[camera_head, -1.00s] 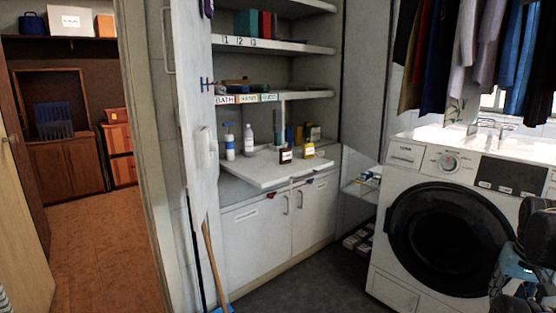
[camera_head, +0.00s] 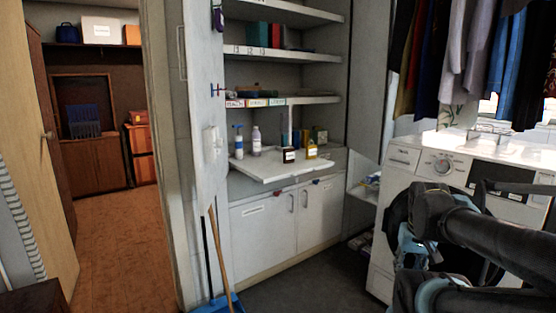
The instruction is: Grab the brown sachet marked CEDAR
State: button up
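I cannot make out a brown sachet marked CEDAR in the head view. Small items stand on the shelves and the pull-out board, but most labels are too small to read. A dark bottle (camera_head: 289,155) with a pale label and a yellow bottle (camera_head: 311,150) stand on the board. My dark arm reaches in from the right edge, in front of the washing machine. I cannot make out my gripper's fingers in the view.
The white pull-out board (camera_head: 270,171) juts out over the white cupboard (camera_head: 275,225). A broom (camera_head: 219,255) and blue dustpan (camera_head: 215,304) stand before its left side. The washing machine (camera_head: 402,158) stands at the right, under hanging clothes (camera_head: 470,60). Dark floor between is clear.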

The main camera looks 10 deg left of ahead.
aim_at(288, 154)
jog(key=u, duration=0.05)
jog(key=i, duration=1)
jog(key=z, duration=0.05)
